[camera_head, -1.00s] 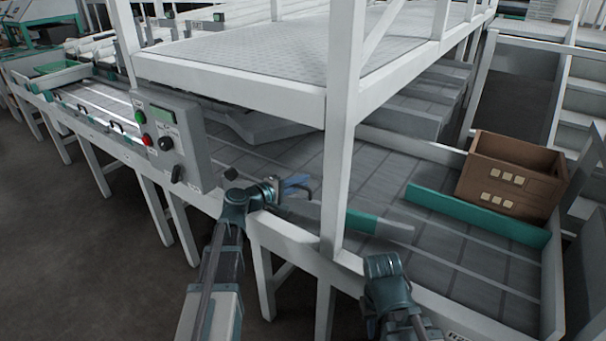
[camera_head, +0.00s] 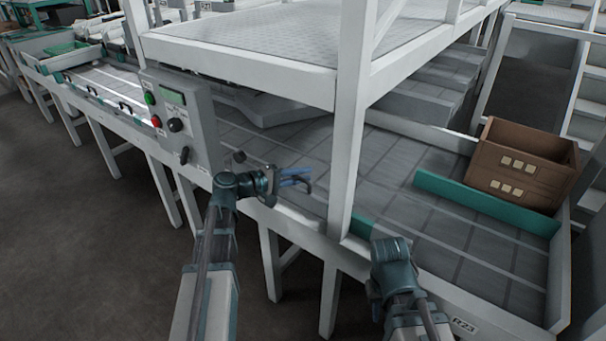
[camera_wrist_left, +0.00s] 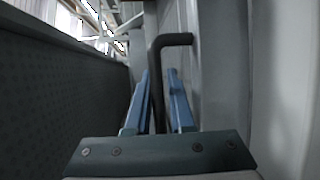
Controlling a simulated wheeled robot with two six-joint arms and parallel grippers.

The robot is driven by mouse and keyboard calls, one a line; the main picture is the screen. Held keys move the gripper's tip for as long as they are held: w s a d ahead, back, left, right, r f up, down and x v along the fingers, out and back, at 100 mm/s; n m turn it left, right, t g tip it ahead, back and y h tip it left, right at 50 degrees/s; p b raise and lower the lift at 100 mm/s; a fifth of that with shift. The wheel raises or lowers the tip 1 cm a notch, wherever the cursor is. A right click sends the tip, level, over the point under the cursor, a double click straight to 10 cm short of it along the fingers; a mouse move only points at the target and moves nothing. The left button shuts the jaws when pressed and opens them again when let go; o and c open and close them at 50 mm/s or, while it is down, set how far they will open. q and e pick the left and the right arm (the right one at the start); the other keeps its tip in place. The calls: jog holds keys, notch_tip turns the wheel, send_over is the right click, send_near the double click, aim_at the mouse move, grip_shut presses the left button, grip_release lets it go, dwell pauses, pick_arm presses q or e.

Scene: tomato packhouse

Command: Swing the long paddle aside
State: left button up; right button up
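The long paddle (camera_head: 362,226) lies low over the grey belt by the front rail; only a short green part shows to the right of the white post, and the rest is hidden by the post and seemingly my right arm. My left gripper (camera_head: 296,178) is at the front rail, left of the post.
A white post (camera_head: 349,130) rises from the front rail, under a raised platform (camera_head: 240,65). A control box (camera_head: 183,125) stands left of my left gripper. A brown crate (camera_head: 520,165) sits at the belt's right end, behind a green guide (camera_head: 485,207).

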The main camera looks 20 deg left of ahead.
pick_arm(q)
jog(key=p+v, duration=0.2)
jog(key=v, duration=1.2)
dwell(0.4)
